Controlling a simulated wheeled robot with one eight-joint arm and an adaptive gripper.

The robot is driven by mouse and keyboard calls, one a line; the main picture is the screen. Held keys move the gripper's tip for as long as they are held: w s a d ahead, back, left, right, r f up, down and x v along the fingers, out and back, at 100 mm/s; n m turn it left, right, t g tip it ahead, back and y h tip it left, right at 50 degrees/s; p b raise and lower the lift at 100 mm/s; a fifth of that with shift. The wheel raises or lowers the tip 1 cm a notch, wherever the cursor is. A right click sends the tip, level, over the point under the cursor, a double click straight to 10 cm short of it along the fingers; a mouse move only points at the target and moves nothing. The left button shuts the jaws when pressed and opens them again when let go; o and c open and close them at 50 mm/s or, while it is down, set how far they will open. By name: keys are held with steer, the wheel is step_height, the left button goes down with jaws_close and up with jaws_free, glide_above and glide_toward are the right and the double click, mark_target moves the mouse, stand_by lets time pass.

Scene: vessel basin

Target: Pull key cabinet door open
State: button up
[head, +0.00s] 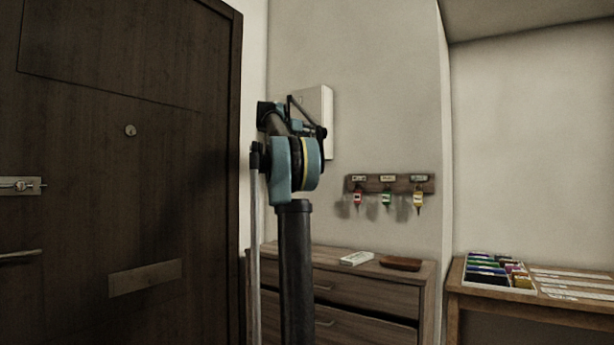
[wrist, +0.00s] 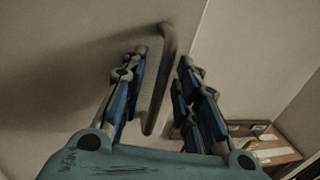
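The key cabinet (head: 327,121) is a pale box on the wall, partly hidden behind my arm in the head view. In the wrist view its pale door (wrist: 90,40) appears to fill the left and middle, with no visible gap at its edge. A grey bar handle (wrist: 160,88) stands off the door and lies between my fingers. My gripper (wrist: 162,60) is open, with one blue finger on each side of the handle. I see space on both sides of the bar, so no grip shows. In the head view the fingers are mostly hidden by my wrist.
A key rack (head: 400,184) with several tagged keys hangs right of the cabinet. Below is a wooden dresser (head: 375,290) with a white item (head: 356,258) and a brown tray (head: 400,263). A dark door (head: 120,200) stands left; a side table (head: 530,308) stands right.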

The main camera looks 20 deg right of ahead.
steer(key=v, duration=1.8)
steer(key=s+d+f+m+g+y, duration=0.1)
steer(key=s+f+m+y, duration=0.1)
steer(key=s+f, duration=0.3)
steer(key=s+d+f+m+g+y, duration=0.1)
steer(key=s+f+m, duration=0.3)
steer(key=f, duration=1)
steer(key=shift+s+d+f+m+g+y, duration=0.15)
steer(key=shift+s+d+m+g+y, duration=0.3)
steer(key=shift+s, duration=0.65)
